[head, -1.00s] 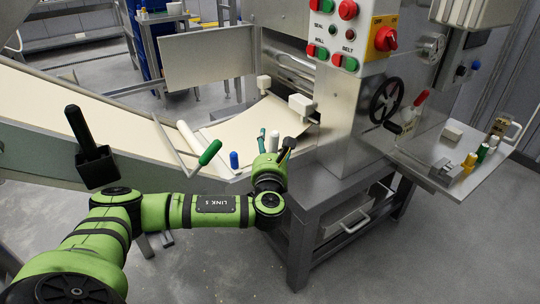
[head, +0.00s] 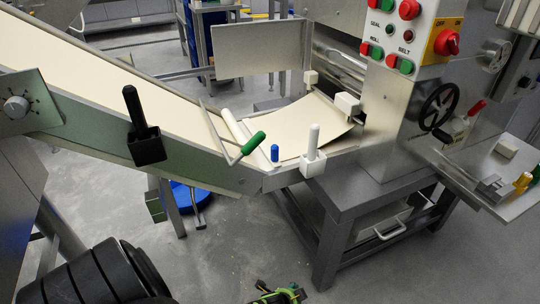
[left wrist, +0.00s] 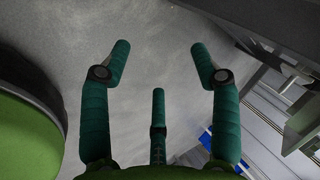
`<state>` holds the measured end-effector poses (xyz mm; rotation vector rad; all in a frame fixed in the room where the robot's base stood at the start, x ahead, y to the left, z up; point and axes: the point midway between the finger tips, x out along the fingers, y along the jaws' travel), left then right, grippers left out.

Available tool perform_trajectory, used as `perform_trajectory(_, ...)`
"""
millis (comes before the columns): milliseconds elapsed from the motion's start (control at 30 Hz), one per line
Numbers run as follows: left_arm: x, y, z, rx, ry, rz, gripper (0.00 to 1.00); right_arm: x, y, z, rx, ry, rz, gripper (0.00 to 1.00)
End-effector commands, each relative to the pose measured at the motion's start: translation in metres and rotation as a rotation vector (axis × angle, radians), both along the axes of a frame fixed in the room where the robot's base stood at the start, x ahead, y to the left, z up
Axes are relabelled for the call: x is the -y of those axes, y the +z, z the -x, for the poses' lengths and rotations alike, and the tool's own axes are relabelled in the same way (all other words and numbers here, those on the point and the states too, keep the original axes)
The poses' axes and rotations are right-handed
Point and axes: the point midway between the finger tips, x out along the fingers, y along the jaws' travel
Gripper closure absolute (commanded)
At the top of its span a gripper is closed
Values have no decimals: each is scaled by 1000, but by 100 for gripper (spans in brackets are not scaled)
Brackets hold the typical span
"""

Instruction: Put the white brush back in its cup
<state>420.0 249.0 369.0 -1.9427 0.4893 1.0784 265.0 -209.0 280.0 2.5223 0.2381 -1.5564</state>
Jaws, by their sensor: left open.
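The white brush (head: 313,138) stands upright with its lower end inside the white cup (head: 313,165), which is fixed at the front edge of the machine, right of the blue-capped item. The brush's lower end is hidden by the cup. My left gripper (left wrist: 161,62) is open and empty in the left wrist view, its teal fingers spread above the grey floor. My right gripper is not in view.
A black-handled tool (head: 133,106) stands in a black cup (head: 147,148) on the conveyor side. A green-handled bar (head: 253,143) and a blue-capped item (head: 275,153) are left of the white cup. A steel stand (head: 352,205) is below; open floor lies in front.

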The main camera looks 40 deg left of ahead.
Motion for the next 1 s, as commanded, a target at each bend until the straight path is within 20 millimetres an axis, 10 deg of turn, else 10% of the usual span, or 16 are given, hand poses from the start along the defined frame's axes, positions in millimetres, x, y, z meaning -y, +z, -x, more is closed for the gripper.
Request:
perform_trajectory(100, 22, -55, 81, -74, 287, 254, 38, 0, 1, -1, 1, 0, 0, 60)
perform_trajectory(233, 35, -81, 134, -109, 500, 403, 38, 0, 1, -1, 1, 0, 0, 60)
perform_trajectory(733, 39, -86, 158, -124, 591, 455, 38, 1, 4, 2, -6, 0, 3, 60)
perform_trajectory(1000, 34, -35, 232, -265, 635, 394, 38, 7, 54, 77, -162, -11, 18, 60)
